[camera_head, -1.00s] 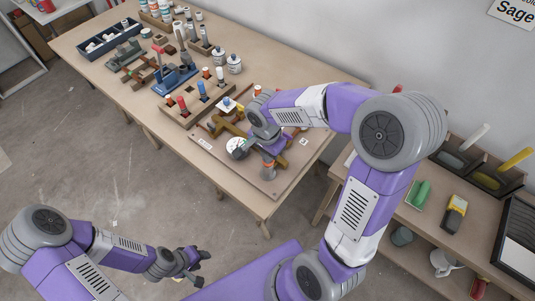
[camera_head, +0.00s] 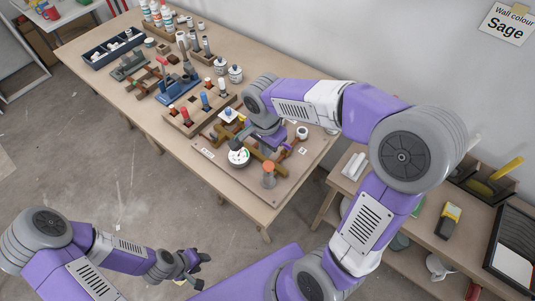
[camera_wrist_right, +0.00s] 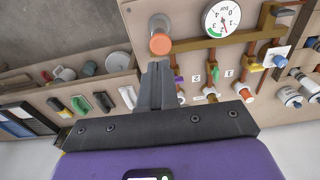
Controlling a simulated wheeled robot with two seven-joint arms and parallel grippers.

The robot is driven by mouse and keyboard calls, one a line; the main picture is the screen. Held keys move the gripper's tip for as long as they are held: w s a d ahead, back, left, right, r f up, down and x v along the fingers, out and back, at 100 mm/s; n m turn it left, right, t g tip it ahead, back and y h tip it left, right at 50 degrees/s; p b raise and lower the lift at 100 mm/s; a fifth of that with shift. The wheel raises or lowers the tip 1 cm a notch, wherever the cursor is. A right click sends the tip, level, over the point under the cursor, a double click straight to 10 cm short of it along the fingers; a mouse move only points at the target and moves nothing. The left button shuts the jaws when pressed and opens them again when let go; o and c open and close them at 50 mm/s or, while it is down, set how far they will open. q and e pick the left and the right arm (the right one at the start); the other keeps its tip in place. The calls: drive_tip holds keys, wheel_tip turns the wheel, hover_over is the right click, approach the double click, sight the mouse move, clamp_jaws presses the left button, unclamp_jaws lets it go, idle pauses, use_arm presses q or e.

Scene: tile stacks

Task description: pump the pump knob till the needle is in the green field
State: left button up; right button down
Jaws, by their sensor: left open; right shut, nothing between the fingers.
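The pump knob (camera_head: 268,167) has an orange top on a pale post at the near right part of a board; the orange top (camera_wrist_right: 160,44) shows in the wrist view, just beyond my fingertips. The round white gauge (camera_head: 239,157) is left of it on the board; its face (camera_wrist_right: 221,19) has a green field at the rim. The needle is too small to read surely. My right gripper (camera_wrist_right: 155,68) is shut and empty, above the board and apart from the knob. My left gripper (camera_head: 193,268) is open and empty, low over the floor, away from the table.
Brown pipes and valves run across the board (camera_head: 210,158). A wooden block with coloured handles (camera_head: 190,122) stands beyond it. A side table to the right holds a yellow-black device (camera_head: 447,220). The table's near edge lies close to the board.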

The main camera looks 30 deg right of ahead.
wheel_tip(320, 180, up, 4)
drive_tip(key=shift+a+f+p, duration=0.1)
drive_tip(key=shift+p, duration=0.2)
idle(0.7)
